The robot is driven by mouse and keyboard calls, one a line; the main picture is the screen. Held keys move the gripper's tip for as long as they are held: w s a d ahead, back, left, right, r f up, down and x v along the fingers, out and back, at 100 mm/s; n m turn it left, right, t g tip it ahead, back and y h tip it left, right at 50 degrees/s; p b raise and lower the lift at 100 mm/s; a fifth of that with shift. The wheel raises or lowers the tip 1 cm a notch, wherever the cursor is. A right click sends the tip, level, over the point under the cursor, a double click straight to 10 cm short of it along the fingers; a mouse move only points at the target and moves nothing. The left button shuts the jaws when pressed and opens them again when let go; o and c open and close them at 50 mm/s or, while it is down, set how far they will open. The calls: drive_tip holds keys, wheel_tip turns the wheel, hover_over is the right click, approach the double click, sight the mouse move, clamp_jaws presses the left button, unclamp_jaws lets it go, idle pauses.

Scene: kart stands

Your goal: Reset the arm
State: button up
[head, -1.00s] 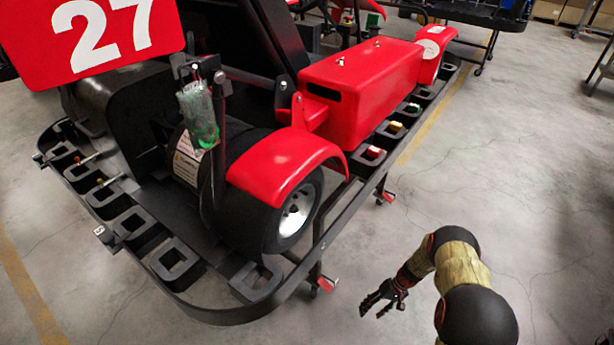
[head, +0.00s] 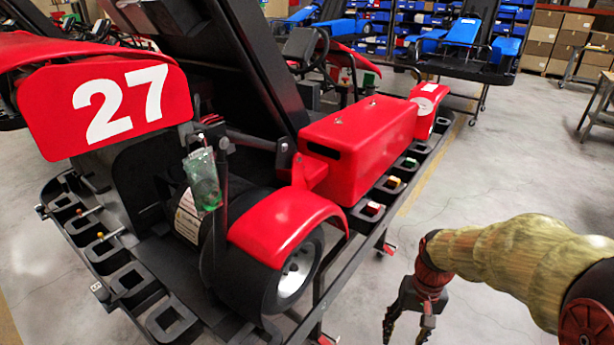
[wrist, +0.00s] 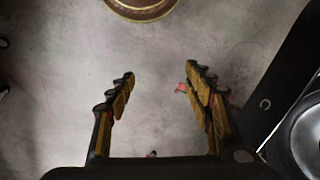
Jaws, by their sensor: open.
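My gripper (head: 408,328) hangs at the lower right of the head view, pointing down over the bare floor beside the kart stand. Its fingers are apart and nothing is between them. In the wrist view my gripper (wrist: 160,100) also shows two spread fingers with only grey floor between them. My arm comes in from the right edge of the head view, bent down at the wrist. The red kart (head: 360,135) with the number 27 panel (head: 110,100) stands on its black stand to the left of my gripper, apart from it.
The stand's black rim (head: 345,262) has several square pockets, some holding small coloured blocks. A green bag (head: 203,180) hangs near the kart's rear wheel (head: 295,270). Blue karts (head: 465,40), shelves and cardboard boxes (head: 560,40) stand at the back.

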drive_tip(key=s+a+r+n+t+p, duration=0.1)
drive_tip(key=s+r, duration=0.4)
drive_tip(key=r, duration=0.5)
drive_tip(key=s+a+r+n+t+h, duration=0.1)
drive_tip(key=s+a+r+t, duration=0.2)
drive_tip(key=r, duration=0.7)
drive_tip(key=s+t, duration=0.2)
drive_tip(key=s, duration=0.1)
drive_tip(key=shift+a+r+t+p, duration=0.15)
drive_tip(key=shift+r+t+p, duration=0.15)
drive_tip(key=shift+p, duration=0.1)
drive_tip(key=shift+s, duration=0.1)
drive_tip(key=shift+c, duration=0.6)
